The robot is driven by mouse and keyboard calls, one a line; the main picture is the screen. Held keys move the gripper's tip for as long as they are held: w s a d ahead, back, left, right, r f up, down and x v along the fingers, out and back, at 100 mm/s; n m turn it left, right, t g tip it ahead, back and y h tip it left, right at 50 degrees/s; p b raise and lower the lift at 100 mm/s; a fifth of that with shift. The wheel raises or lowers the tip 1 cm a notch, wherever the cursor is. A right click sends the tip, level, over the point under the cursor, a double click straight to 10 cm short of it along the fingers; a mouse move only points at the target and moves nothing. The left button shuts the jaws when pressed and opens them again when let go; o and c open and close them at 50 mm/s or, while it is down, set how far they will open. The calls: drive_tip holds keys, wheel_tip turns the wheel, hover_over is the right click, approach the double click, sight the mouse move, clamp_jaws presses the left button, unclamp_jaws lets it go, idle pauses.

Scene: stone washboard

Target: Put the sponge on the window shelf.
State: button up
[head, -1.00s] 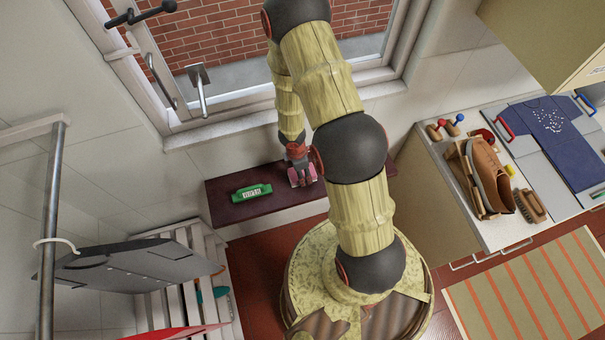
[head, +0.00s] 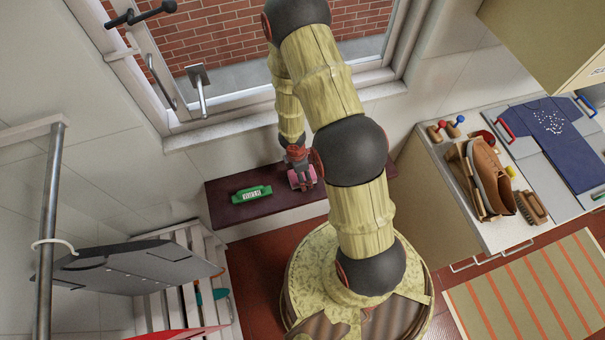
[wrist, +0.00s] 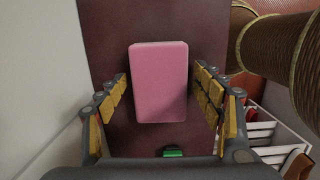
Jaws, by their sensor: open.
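The sponge (wrist: 160,82) is a pink block, seen in the wrist view lying on the dark red shelf (wrist: 105,30) below the window. My gripper (wrist: 163,92) is open, with one yellow-padded finger on each side of the sponge and a gap on both sides. The rest of the sponge is hidden behind my gripper there.
The pale window sill (head: 222,129) is above, under the open window. A grey board (head: 135,266) stands at lower left.

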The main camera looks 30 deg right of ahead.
drive_tip(key=shift+r, duration=0.1)
wheel_tip(320, 180, up, 12)
drive_tip(key=a+p, duration=0.1)
drive_tip(key=p, duration=0.6)
drive_tip(key=shift+w+a, duration=0.2)
